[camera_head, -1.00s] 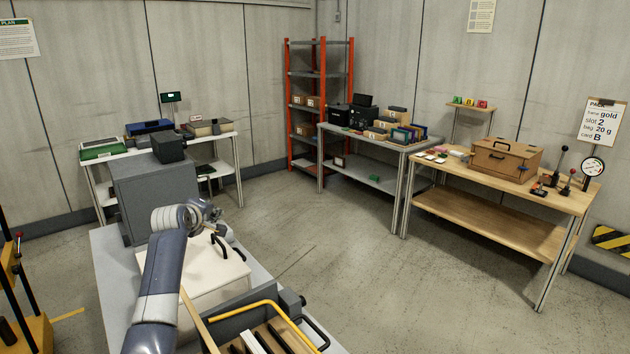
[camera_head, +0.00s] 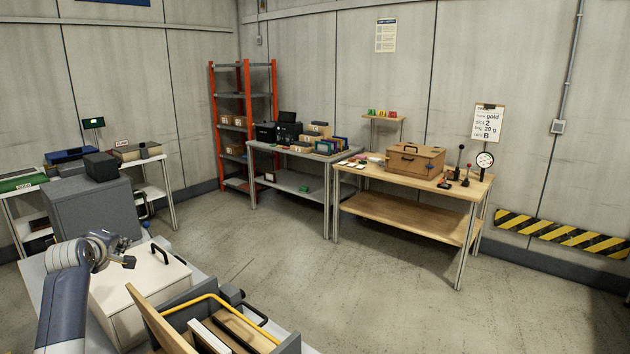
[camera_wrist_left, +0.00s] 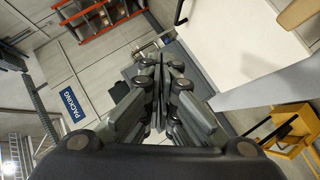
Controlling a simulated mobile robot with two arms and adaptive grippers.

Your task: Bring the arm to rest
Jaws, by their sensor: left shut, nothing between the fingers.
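My left arm comes in at the lower left of the head view and bends over at its wrist. My left gripper (camera_head: 127,262) is small there, held above a white box (camera_head: 130,300) with a dark handle. In the left wrist view the fingers of this gripper (camera_wrist_left: 161,75) are together, with nothing between them. It appears clear of the box. My right gripper shows in neither view.
A grey cabinet (camera_head: 95,215) stands behind the arm. An open bin with a yellow handle (camera_head: 225,305) is at the front. A wooden workbench (camera_head: 410,205) with a brown case (camera_head: 415,160) stands across the room. The floor between is clear.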

